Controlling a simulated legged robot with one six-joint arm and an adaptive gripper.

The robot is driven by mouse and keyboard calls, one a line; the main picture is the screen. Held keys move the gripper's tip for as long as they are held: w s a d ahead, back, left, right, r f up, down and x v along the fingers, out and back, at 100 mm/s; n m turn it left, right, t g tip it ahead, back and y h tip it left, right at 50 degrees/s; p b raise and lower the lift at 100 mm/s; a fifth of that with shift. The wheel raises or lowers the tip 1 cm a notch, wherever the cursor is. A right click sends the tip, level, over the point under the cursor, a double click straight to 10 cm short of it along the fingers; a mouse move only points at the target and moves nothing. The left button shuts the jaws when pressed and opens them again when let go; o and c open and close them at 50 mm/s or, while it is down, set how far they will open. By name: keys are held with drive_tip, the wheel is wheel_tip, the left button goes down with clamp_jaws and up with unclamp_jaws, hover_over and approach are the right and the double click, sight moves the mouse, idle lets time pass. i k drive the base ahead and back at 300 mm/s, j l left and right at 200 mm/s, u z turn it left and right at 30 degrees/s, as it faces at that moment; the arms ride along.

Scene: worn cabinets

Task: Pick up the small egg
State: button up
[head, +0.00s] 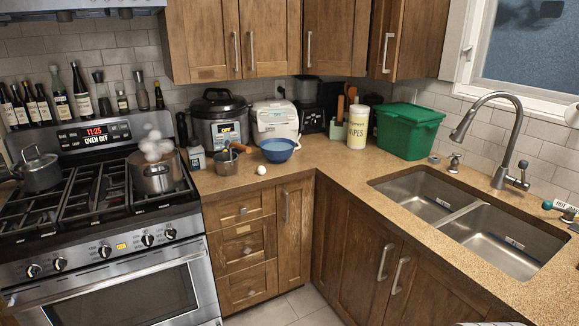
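A small white egg (262,169) lies on the brown speckled countertop (330,173), close to its front edge. It sits just in front of a blue bowl (278,150) and to the right of a small metal pot (226,164). Nothing covers the egg. My gripper does not show in the head view.
A stove (95,215) with a steaming pot (155,172) stands at the left. A pressure cooker (219,118), a white rice cooker (275,119), a wipes canister (358,127) and a green bin (407,130) line the back. A double sink (463,212) is at the right. Counter right of the egg is clear.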

sight(262, 169)
drive_tip(key=i+j+z, duration=0.25)
drive_tip(key=i+j, duration=0.15)
drive_tip(key=i, duration=0.15)
drive_tip(key=i+j+z, duration=0.3)
drive_tip(key=i+j, duration=1.15)
drive_tip(key=j, duration=0.05)
